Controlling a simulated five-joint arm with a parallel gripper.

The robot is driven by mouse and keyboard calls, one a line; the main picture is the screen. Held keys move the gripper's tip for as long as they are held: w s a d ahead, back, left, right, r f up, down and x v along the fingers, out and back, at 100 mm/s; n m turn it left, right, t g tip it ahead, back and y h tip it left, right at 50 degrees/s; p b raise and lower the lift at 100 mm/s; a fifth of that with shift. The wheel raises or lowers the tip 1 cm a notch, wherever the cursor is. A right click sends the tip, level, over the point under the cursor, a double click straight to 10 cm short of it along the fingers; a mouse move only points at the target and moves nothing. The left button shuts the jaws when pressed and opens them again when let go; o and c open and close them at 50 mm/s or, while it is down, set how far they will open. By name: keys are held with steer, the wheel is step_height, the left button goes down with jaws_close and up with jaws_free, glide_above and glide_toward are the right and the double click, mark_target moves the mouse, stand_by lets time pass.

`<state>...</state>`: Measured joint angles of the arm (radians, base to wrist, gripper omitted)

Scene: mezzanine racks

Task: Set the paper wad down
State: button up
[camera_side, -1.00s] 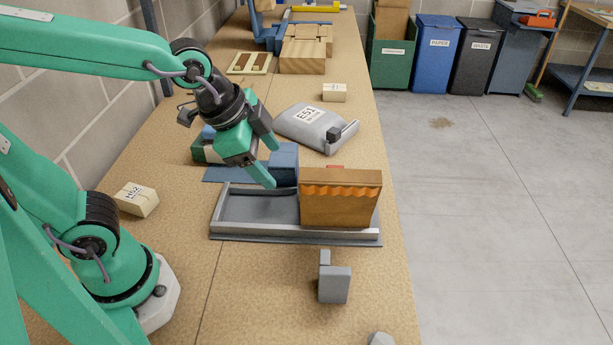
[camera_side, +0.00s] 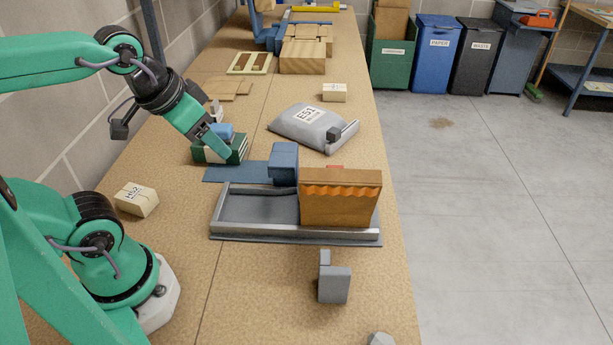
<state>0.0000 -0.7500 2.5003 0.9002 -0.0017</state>
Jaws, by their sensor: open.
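My gripper (camera_side: 222,152) is at the green box (camera_side: 243,150) on the left of the bench, with a green finger reaching down in front of it. Its jaws are open, though only one finger shows clearly. A blue item (camera_side: 222,132) shows in or behind the box. A whitish piece (camera_side: 216,110) shows just behind the gripper, partly covered. A pale faceted lump (camera_side: 380,339) lies at the front of the bench, cut off by the picture's bottom edge. I cannot tell for sure which of these two is the paper wad.
A grey-railed tray (camera_side: 290,234) holds a brown block (camera_side: 342,206), with a blue block (camera_side: 284,162) behind it. A grey E51 bag (camera_side: 305,127), an H52 box (camera_side: 136,199) and a grey bracket (camera_side: 335,286) stand around. Bare bench lies front left of the bracket.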

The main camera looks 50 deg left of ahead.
steer(key=shift+w+d, duration=0.1)
steer(key=n+g+h, duration=0.3)
steer(key=n+h, duration=0.1)
steer(key=n, duration=0.3)
glide_above(376, 340)
steer(key=s+a, duration=0.2)
steer(key=a, duration=0.1)
step_height(376, 340, down, 16)
steer(key=shift+w+d+f+m, duration=0.2)
steer(key=shift+d+f, duration=0.15)
steer(key=shift+f, duration=0.3)
steer(key=shift+w+d+f+m, duration=0.1)
steer(key=shift+w+d+f, duration=0.15)
steer(key=shift+f, duration=0.35)
steer(key=shift+f, duration=0.1)
steer(key=shift+x, duration=2.5)
steer(key=shift+d, duration=0.15)
